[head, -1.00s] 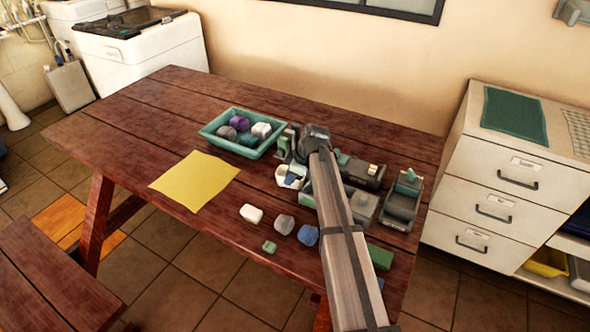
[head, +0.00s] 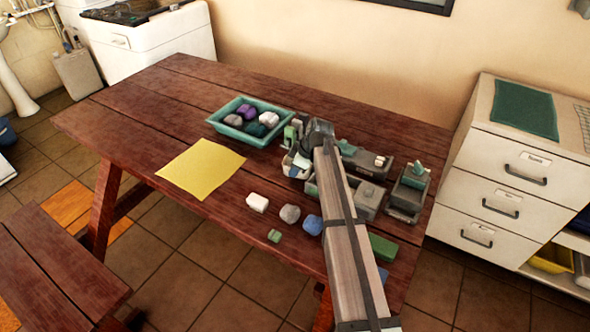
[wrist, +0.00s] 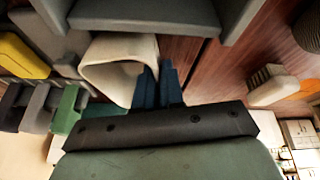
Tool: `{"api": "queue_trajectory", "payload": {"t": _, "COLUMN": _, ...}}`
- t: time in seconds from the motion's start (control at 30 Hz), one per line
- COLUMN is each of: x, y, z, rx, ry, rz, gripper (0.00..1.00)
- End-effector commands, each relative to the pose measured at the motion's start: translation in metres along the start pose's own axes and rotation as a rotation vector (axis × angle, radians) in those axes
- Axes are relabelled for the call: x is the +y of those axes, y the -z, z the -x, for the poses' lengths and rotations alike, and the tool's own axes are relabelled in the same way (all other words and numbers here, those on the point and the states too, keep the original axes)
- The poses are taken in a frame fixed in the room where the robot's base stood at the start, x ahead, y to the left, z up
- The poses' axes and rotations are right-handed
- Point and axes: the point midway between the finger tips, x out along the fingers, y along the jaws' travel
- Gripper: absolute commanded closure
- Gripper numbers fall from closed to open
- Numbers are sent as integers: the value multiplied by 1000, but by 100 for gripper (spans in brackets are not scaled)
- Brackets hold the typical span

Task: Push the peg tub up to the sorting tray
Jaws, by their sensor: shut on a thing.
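The peg tub (head: 296,166) is a small white open tub on the wooden table in the head view, partly hidden by my gripper. In the wrist view the tub (wrist: 108,68) shows its opening and pale wall. My gripper (wrist: 158,84) has its dark blue fingers close together at the tub's rim, shut on it. In the head view my gripper (head: 300,153) hangs over the tub, its fingertips hard to make out. The sorting tray appears to be the teal tray (head: 214,123) with several coloured lumps, left of and behind the tub, with a gap between.
A grey open bin (head: 340,203) stands right of the tub, close to it. More grey holders (head: 407,196) stand further right. Several loose blocks, including a white one (head: 257,203), lie in front. A yellow sheet (head: 202,168) lies left, with bare table beside it.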

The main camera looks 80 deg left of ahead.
Motion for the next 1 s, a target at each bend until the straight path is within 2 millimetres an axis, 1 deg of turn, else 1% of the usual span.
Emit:
{"api": "queue_trajectory", "payload": {"t": 0.33, "x": -1, "y": 0, "z": 0, "rx": 0, "ry": 0, "rz": 0, "gripper": 100}}
{"api": "queue_trajectory", "payload": {"t": 0.7, "x": -15, "y": -5, "z": 4, "rx": 0, "ry": 0, "rz": 0, "gripper": 100}}
{"api": "queue_trajectory", "payload": {"t": 0.97, "x": -15, "y": -5, "z": 4, "rx": 0, "ry": 0, "rz": 0, "gripper": 100}}
{"api": "queue_trajectory", "payload": {"t": 1.0, "x": -15, "y": -5, "z": 4, "rx": 0, "ry": 0, "rz": 0, "gripper": 89}}
